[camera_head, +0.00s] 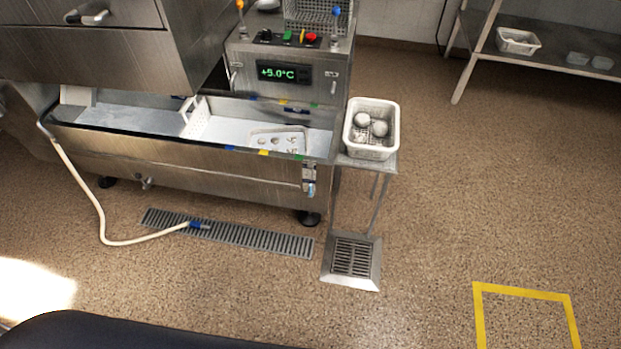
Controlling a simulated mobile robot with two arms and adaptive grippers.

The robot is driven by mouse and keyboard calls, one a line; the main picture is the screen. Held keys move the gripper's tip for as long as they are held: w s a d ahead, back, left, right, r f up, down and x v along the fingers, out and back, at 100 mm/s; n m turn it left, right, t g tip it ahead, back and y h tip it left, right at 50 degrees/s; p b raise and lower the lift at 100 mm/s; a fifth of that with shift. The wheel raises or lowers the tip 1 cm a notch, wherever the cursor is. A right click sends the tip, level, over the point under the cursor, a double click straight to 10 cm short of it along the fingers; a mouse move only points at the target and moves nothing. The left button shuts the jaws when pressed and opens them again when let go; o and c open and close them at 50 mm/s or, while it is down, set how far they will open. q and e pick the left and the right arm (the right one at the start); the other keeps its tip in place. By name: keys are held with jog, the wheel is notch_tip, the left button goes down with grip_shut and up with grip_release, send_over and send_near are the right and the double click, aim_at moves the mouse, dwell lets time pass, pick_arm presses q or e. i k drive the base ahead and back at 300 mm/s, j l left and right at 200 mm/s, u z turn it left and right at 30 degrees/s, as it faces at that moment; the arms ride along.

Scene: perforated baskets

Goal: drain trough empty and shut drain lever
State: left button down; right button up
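The steel trough (200,165) stands at left centre, below a steel cabinet and a control unit. Its inside looks pale, and I cannot tell whether any water is in it. A white perforated divider (201,121) stands across it, and a flat pale tray with holes (278,140) lies in its right part. A metal fitting with a blue end (310,180), possibly the drain lever, hangs at the right of the trough's front and points down. A small fitting (147,183) sits low at the front left. Neither of my grippers is in view.
A cream hose (98,205) runs from the trough's left end to a floor grate (232,234). A white basket (387,148) with round pale items stands on a small stand above a square drain (352,260). The control unit (283,73) reads +5.0°C.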

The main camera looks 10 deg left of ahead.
aim_at(138, 176)
jog(key=u, duration=1.65)
jog(key=i+l+u, duration=0.1)
jog(key=i+u, duration=0.2)
jog(key=u, duration=0.15)
jog(key=i+l+u, duration=0.2)
jog(key=u, duration=0.25)
jog(key=i+l, duration=0.05)
jog(key=i, duration=0.05)
